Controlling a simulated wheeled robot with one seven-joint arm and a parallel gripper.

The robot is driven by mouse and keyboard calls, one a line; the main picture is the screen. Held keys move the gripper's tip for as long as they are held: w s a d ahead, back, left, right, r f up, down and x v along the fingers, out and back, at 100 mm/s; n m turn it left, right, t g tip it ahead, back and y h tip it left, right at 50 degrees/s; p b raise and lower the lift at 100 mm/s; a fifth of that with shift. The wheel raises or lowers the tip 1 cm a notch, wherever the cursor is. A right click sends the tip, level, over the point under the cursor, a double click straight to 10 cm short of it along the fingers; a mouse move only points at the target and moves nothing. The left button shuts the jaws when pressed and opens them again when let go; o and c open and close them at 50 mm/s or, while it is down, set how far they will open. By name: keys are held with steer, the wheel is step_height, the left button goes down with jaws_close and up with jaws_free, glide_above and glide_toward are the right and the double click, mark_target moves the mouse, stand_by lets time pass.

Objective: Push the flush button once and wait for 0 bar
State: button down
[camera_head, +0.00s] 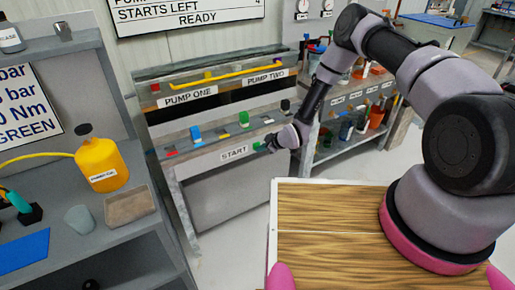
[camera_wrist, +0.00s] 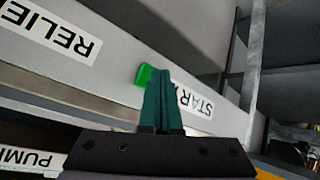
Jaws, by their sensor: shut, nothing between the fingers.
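No label reading FLUSH is legible, so I cannot tell which control is the flush button. The pump bench (camera_head: 218,168) carries a row of coloured controls, among them a green one (camera_head: 243,118) and a blue one (camera_head: 195,134), and a START label (camera_head: 234,153). My gripper (camera_head: 262,145) is at the bench's front, right of that label. In the wrist view my gripper (camera_wrist: 161,82) has its dark green fingers shut and empty. Their tips are by a bright green button (camera_wrist: 144,75), between the RELIEF label (camera_wrist: 50,30) and the START label (camera_wrist: 194,102). Contact is unclear.
A wall board (camera_head: 185,14) reads STARTS LEFT and READY. A yellow rail (camera_head: 210,79) runs above the PUMP ONE and PUMP TWO labels. A side bench at left holds a yellow jug (camera_head: 101,163) and a tray (camera_head: 130,206). Shelves with bottles stand at right.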

steer(key=shift+w+a, duration=0.1)
stand_by(0.3)
steer(key=shift+s+d, duration=0.35)
steer(key=shift+s, duration=0.2)
steer(key=s+d, duration=0.3)
steer(key=s, duration=0.2)
steer(key=shift+d, duration=0.2)
steer(key=shift+w+r, duration=0.1)
stand_by(0.7)
